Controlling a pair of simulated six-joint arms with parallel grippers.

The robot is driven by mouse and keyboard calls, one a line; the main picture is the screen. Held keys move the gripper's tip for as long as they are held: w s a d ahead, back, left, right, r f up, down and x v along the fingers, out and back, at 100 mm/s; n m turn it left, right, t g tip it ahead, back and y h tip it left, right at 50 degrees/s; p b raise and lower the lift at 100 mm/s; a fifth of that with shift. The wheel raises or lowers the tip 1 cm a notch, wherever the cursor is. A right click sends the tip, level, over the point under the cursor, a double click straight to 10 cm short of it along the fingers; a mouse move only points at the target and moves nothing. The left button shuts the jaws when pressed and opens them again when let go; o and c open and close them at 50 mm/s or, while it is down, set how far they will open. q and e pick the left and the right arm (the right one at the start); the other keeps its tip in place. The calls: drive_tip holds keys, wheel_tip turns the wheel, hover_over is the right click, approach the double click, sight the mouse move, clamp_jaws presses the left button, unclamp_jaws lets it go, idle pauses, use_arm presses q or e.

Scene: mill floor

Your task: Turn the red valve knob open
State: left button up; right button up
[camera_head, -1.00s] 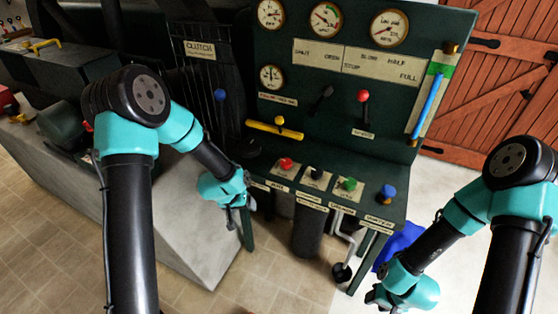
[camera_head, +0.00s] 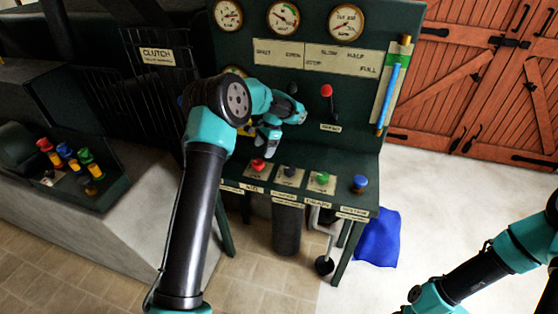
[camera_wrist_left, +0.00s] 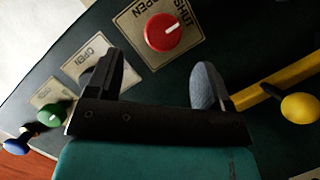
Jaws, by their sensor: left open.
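The red valve knob (camera_head: 257,165) sits on the panel's sloping desk, on a pale plate. In the left wrist view the red knob (camera_wrist_left: 163,32) is round with a short white mark at its rim, and its plate (camera_wrist_left: 150,50) reads OPEN and SHUT. My left gripper (camera_head: 266,147) hangs just above and beside the knob in the head view. In the left wrist view my left gripper (camera_wrist_left: 160,78) is open and empty, with the knob past the gap between its fingers, apart from both. My right gripper is cut off at the head view's lower edge.
Beside the red knob stand a dark switch (camera_head: 289,172), a green knob (camera_head: 322,178) and a blue knob (camera_head: 360,183). A red-topped lever (camera_head: 326,92) rises behind. A yellow bar handle (camera_wrist_left: 300,107) is close to my left gripper's right finger.

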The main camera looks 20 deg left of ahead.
sight(258, 162)
use_arm(q)
drive_tip(key=shift+w+r+y, duration=0.3)
drive_tip(key=shift+f, duration=0.15)
drive_tip(key=shift+x, duration=3.65)
drive_tip(key=shift+s, duration=0.15)
drive_tip(key=shift+c, duration=0.3)
drive_tip(key=c, duration=0.9)
drive_tip(key=shift+o, duration=0.2)
